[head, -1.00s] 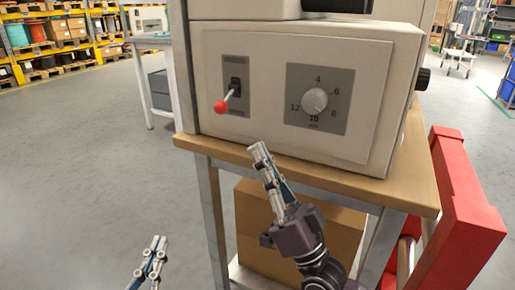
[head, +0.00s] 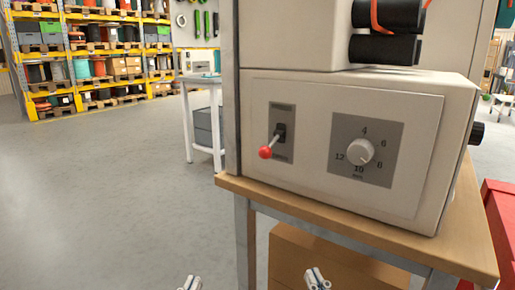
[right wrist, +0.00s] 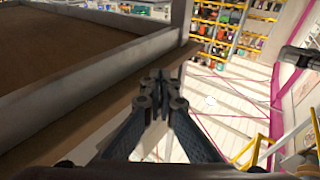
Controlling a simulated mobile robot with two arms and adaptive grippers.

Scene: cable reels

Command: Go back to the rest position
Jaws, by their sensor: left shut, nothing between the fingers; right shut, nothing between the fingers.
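My left gripper (head: 189,284) shows only its tip at the bottom edge of the head view, over the grey floor. It is shut and empty. My right gripper (head: 317,280) is also at the bottom edge, in front of the cardboard box under the table. In the right wrist view the right gripper (right wrist: 160,82) is shut with its fingertips together and nothing between them. Both grippers are apart from the machine (head: 345,95). Its front has a red-tipped lever (head: 266,152) pointing down and a round numbered dial (head: 360,152).
The machine stands on a wooden-topped table (head: 340,228) with metal legs. A cardboard box (head: 320,262) sits beneath. A red object (head: 500,215) is at the right. Behind are a white side table (head: 190,125) and shelves with reels (head: 82,68). The floor at left is clear.

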